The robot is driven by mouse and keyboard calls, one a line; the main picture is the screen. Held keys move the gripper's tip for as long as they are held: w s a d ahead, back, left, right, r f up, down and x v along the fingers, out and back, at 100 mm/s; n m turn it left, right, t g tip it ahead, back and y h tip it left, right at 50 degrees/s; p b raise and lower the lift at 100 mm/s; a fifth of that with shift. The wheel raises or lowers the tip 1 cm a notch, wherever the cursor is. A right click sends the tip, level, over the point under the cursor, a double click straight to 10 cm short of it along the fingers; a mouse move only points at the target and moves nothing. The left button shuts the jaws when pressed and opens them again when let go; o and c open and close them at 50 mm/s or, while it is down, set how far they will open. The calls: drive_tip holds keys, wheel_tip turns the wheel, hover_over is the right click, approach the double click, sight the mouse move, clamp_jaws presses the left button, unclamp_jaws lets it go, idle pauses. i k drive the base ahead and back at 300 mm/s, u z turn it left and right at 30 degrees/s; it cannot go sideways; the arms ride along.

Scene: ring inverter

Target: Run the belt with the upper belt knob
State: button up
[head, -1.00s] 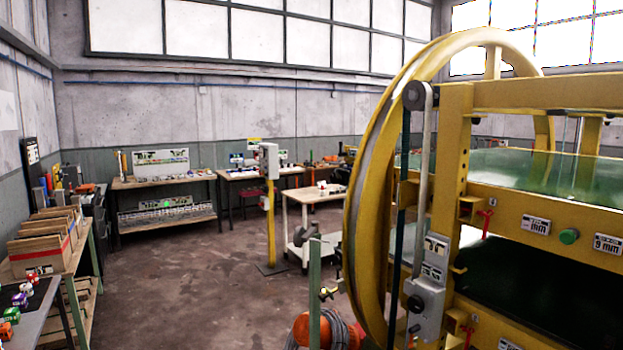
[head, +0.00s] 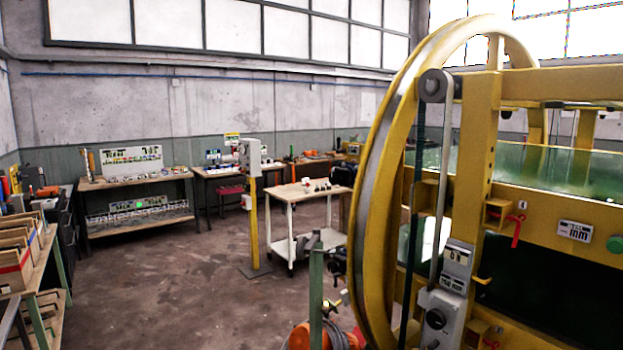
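The yellow ring machine (head: 385,190) fills the right side of the head view, with its large ring standing upright. A black knob (head: 435,319) sits on a grey box (head: 445,300) low on the machine's front post. A grey pulley (head: 436,85) with a belt (head: 443,180) running down from it is at the top of that post. I cannot tell which of these is the upper belt knob. My gripper is not in view.
A white cart (head: 300,215) and a yellow post (head: 254,210) with a grey box stand left of the ring. An orange item with a coiled hose (head: 325,335) lies at the ring's foot. Workbenches (head: 135,185) line the back wall. The floor (head: 190,290) at left centre is clear.

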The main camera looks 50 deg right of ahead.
sight(334, 177)
drive_tip(key=u, duration=0.2)
drive_tip(key=i, duration=1.3)
